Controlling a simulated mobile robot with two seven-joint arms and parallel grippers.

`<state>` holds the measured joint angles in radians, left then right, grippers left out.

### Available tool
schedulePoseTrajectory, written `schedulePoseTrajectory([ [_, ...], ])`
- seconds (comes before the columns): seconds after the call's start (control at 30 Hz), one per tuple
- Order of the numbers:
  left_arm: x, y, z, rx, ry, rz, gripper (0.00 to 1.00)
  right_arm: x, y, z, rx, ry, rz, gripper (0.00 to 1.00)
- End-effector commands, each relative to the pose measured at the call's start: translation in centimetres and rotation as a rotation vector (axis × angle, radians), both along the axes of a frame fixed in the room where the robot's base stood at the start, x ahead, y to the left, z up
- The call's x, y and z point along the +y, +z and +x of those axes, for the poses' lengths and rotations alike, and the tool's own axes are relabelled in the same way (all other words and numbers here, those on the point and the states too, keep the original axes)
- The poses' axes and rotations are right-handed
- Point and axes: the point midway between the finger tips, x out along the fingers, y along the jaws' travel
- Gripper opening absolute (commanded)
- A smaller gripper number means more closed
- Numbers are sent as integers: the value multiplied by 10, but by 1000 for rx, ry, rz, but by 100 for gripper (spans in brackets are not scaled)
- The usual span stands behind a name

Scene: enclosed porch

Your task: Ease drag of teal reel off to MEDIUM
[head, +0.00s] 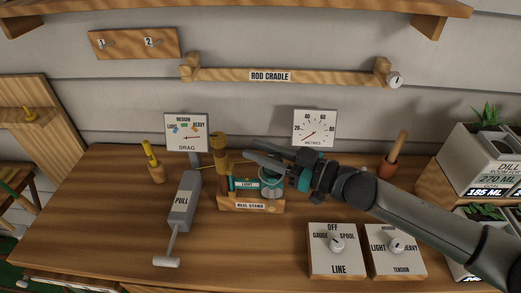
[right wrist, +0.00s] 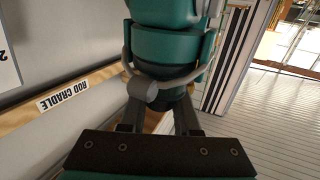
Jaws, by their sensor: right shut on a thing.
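The teal reel (head: 243,184) sits on the wooden reel stand (head: 250,206), with a small "LIGHT" label on its side. In the right wrist view the teal reel body (right wrist: 165,50) fills the upper middle, with a grey wire bail and roller. My right gripper (head: 282,180) comes in from the right and is shut on the dark end of the reel; its fingers (right wrist: 160,118) close there in the wrist view. Arm and fingers partly hide the reel. My left gripper is not in view.
A grey PULL lever (head: 181,202) stands left of the reel. The metres dial (head: 314,128) is behind. LINE (head: 337,262) and TENSION (head: 402,264) knob boxes sit at front right. A rod cradle (head: 300,77) is on the wall. The table's front left is clear.

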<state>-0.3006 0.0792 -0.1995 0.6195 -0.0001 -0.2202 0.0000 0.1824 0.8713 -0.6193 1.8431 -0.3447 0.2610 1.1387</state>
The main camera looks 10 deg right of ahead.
Motion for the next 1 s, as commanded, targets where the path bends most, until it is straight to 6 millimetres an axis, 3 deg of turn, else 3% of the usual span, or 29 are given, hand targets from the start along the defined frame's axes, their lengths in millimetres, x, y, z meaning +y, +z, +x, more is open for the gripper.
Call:
schedulePoseTrajectory([
  [0.47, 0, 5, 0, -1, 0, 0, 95, 3, 1, -3, -3, 237, -4, 0],
  [1.0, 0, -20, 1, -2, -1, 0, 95, 7, -1, -15, -3, 611, -1, 0],
])
